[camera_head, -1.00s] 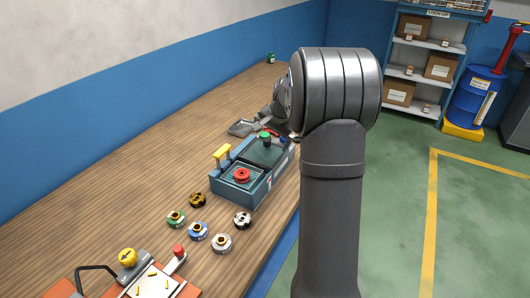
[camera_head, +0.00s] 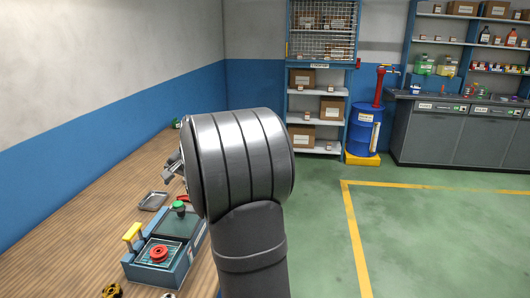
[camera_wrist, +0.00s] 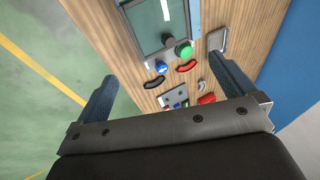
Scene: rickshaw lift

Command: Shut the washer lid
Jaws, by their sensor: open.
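The washer (camera_head: 172,268) is a blue box on the bench, left of my arm in the head view. A red wheel-shaped part (camera_head: 158,253) sits in its open basket bay. A yellow handle (camera_head: 131,232) stands at its left side. A dark teal panel (camera_head: 182,222) with a green knob (camera_head: 180,208) covers its far part; I cannot tell which piece is the lid. In the wrist view the panel (camera_wrist: 163,32) and green knob (camera_wrist: 183,49) lie beyond my fingers. My gripper (camera_wrist: 165,85) is open and empty above the bench, mostly hidden by my arm in the head view.
A grey tray (camera_head: 153,201) lies on the wooden bench (camera_head: 75,250) beyond the washer. A black and gold round part (camera_head: 112,291) lies in front of it. Small red and blue items lie below my fingers in the wrist view. A blue drum (camera_head: 363,128) stands across the green floor.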

